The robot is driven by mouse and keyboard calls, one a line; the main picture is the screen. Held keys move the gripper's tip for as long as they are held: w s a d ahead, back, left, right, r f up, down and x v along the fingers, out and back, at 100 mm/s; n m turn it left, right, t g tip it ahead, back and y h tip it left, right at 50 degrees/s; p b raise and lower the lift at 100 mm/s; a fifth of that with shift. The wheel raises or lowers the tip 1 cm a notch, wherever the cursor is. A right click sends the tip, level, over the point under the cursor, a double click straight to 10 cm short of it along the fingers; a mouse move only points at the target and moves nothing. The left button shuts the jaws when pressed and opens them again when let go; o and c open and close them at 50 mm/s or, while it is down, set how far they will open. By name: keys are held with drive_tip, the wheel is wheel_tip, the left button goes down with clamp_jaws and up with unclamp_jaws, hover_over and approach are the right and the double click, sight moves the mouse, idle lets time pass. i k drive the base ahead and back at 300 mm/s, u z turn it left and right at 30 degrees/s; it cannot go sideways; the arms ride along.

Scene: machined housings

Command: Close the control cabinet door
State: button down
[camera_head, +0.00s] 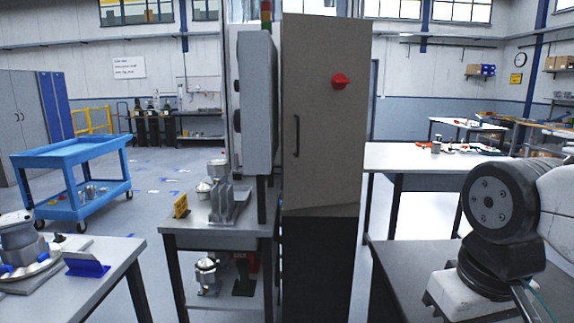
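The control cabinet stands near the middle of the view as a tall unit with a dark lower body (319,265). Its grey-brown door panel (325,120) faces me, with a red rotary knob (340,81) and a dark vertical handle (296,136) near its left edge. The panel's lower edge looks slanted against the dark body below. I cannot tell from this view how far the door stands open. My arm's dark joint (490,205) shows at the right, apart from the door. My gripper is not in view.
A grey wall-type box (257,100) stands just left of the cabinet, above a workbench (200,228) with a metal housing (225,195). A dark-topped bench (405,270) is at the right, with a white-topped table behind. A blue cart (70,155) stands at the left on open floor.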

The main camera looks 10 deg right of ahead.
sight(325, 127)
drive_tip(key=u, duration=1.55)
drive_tip(key=i, duration=1.05)
drive_tip(key=z, duration=1.9)
